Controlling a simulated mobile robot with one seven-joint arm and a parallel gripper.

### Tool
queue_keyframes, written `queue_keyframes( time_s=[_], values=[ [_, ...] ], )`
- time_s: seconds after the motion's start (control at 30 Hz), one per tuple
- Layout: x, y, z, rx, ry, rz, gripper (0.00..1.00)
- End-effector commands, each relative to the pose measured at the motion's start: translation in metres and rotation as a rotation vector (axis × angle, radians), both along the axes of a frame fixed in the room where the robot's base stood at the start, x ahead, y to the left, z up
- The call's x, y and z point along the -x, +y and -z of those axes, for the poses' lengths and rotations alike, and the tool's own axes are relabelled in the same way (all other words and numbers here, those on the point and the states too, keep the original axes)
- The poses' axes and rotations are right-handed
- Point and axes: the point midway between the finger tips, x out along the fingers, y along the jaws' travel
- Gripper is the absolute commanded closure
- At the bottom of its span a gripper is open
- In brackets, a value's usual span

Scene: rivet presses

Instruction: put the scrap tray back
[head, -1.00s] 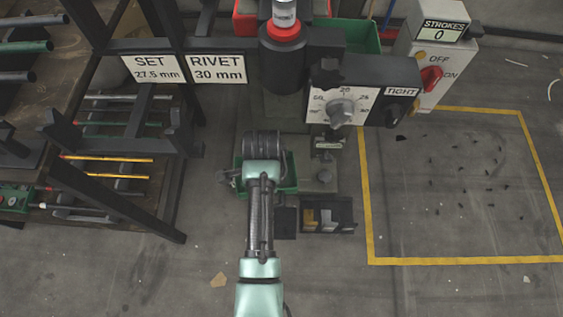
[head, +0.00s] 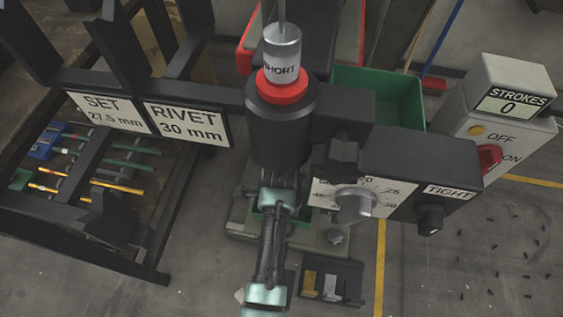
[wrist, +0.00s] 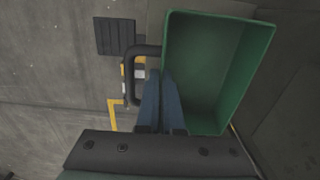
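The green scrap tray (wrist: 205,75) fills the upper middle of the wrist view, and its inside looks empty. Its black loop handle (wrist: 131,75) sticks out on the left side of the tray. My gripper (wrist: 161,73) has its two blue fingers close together, between the handle's outer bar and the tray. The bar is not between the fingertips, and the fingers hide part of the handle. In the head view, only a bit of the tray (head: 262,217) shows low at the press (head: 281,120), behind my arm; the fingertips are hidden there.
A black bin with yellow and grey pieces (head: 331,281) stands on the floor beside the press base. A control box with a dial (head: 395,185) overhangs at right. A dark rack (head: 75,220) stands left. Yellow-lined floor (head: 480,250) at right holds only small scraps.

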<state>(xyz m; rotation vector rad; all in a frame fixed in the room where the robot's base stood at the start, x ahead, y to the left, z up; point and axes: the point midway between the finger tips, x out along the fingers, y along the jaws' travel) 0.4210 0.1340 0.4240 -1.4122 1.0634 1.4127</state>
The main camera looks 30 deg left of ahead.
Motion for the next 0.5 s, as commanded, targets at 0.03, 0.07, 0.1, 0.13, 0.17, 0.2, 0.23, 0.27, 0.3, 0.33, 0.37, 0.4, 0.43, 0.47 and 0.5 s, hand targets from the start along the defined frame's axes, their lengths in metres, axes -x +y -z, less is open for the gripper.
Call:
queue_keyframes(
  time_s=[0.03, 0.07, 0.1, 0.13, 0.17, 0.2, 0.23, 0.27, 0.3, 0.33, 0.37, 0.4, 0.43, 0.47, 0.5],
  values=[
    [-0.001, 0.0, 0.006, -0.001, -0.002, 0.0, 1.0],
    [-0.001, 0.0, 0.01, -0.001, -0.002, 0.0, 1.0],
    [-0.001, 0.0, 0.016, 0.0, -0.001, 0.0, 1.0],
    [-0.001, 0.0, 0.021, -0.001, -0.002, 0.0, 1.0],
    [-0.001, 0.0, 0.027, -0.001, -0.002, 0.0, 1.0],
    [-0.001, 0.0, 0.034, 0.0, -0.001, 0.0, 1.0],
    [-0.001, 0.0, 0.04, 0.0, -0.001, 0.0, 1.0],
    [-0.001, 0.0, 0.044, -0.001, -0.002, 0.0, 1.0],
    [-0.001, 0.0, 0.047, -0.001, -0.002, 0.0, 1.0],
    [-0.001, 0.0, 0.048, -0.001, -0.002, 0.0, 1.0],
    [-0.001, 0.0, 0.049, -0.001, -0.003, 0.0, 1.0],
    [-0.001, 0.0, 0.048, -0.001, -0.003, 0.0, 1.0],
    [-0.001, 0.0, 0.047, -0.001, -0.003, 0.0, 1.0],
    [-0.001, 0.0, 0.047, -0.001, -0.003, 0.0, 1.0],
    [-0.001, 0.0, 0.046, -0.001, -0.003, 0.0, 1.0]
  ],
)
